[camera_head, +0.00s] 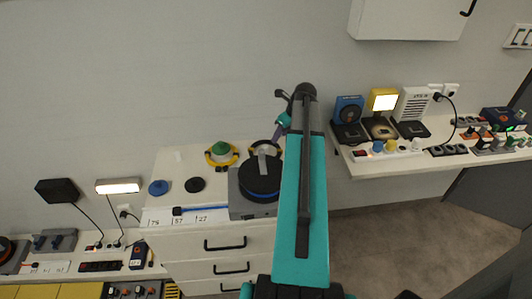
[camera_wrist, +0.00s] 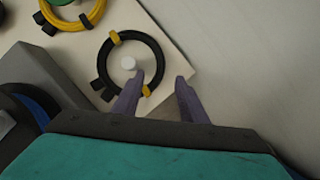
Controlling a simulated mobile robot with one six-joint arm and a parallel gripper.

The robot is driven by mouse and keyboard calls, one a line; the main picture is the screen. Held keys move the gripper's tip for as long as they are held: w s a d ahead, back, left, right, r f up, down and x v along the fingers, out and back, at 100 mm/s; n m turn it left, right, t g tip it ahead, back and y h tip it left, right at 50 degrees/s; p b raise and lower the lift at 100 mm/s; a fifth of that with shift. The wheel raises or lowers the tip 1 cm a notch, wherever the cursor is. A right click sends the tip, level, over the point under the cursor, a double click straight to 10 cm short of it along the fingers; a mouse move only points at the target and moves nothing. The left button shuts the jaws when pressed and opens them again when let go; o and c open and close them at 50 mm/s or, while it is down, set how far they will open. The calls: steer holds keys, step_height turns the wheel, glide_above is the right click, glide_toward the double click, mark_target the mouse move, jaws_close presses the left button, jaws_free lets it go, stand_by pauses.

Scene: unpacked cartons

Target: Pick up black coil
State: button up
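In the head view, the black coil (camera_head: 251,146) shows partly behind the machine and my arm. My gripper (camera_wrist: 160,78) is open and empty, with purple fingers. In the wrist view the left fingertip overlaps the ring's inner edge and the right one lies outside it. The ring's lower right part shows between them; I cannot tell the height gap. In the head view my gripper (camera_head: 279,134) is partly hidden by my arm.
A yellow coil (camera_head: 209,158) around a green centre lies left of the black coil. A grey machine with a black disc (camera_head: 260,176) stands in front of it. Blue (camera_head: 158,187) and black (camera_head: 195,184) discs lie further left. The wall is close behind.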

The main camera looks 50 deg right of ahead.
mark_target(277, 144)
steer(key=shift+f, duration=0.1)
steer(key=shift+p+x, duration=0.7)
steer(key=shift+x, duration=1.85)
jaws_close()
